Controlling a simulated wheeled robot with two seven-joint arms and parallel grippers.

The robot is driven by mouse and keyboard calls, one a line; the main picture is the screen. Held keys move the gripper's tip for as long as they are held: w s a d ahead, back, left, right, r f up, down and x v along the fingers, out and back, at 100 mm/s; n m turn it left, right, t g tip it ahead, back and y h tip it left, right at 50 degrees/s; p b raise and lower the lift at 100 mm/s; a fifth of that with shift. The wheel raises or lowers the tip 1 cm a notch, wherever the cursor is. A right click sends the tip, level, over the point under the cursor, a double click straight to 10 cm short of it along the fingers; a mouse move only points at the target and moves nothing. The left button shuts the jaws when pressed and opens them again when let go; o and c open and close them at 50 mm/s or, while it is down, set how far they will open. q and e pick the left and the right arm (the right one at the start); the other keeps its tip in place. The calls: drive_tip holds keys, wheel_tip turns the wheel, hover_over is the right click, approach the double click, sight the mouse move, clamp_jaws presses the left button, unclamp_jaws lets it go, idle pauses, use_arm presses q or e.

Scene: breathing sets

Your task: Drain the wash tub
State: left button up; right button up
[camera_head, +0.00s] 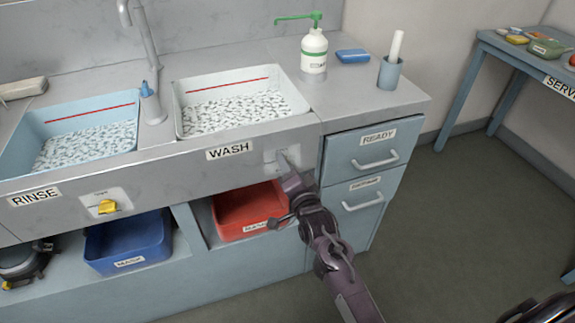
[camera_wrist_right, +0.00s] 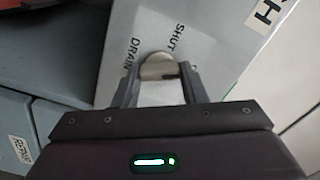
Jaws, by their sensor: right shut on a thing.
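The wash tub (camera_head: 180,122) is a pale basin in the counter, left of the soap bottle, with a red line on its back wall and a white, dark-flecked surface inside. Below it, right of the WASH label, is a pale valve plate (camera_head: 270,158); the right wrist view shows SHUT and DRAIN printed on this plate (camera_wrist_right: 205,42). My right gripper (camera_head: 285,165) is at this plate. In the right wrist view its fingers (camera_wrist_right: 160,88) are shut on the metallic valve handle (camera_wrist_right: 158,66). I cannot tell which word the handle points to. My left gripper is not in view.
The rinse tub (camera_head: 15,150) is at left, with a yellow handle (camera_head: 107,206) below. A blue bin (camera_head: 125,240) and a red bin (camera_head: 235,205) sit under the counter. Drawers (camera_head: 365,175) stand close right of my gripper. The floor at right is mostly clear.

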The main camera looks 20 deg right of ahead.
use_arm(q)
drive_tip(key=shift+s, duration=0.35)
use_arm(e)
drive_tip(key=shift+m, duration=0.3)
drive_tip(key=o, duration=1)
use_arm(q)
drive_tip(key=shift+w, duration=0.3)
use_arm(e)
drive_tip(key=s, duration=0.7)
drive_tip(key=shift+s+d, duration=0.15)
drive_tip(key=shift+s, duration=0.25)
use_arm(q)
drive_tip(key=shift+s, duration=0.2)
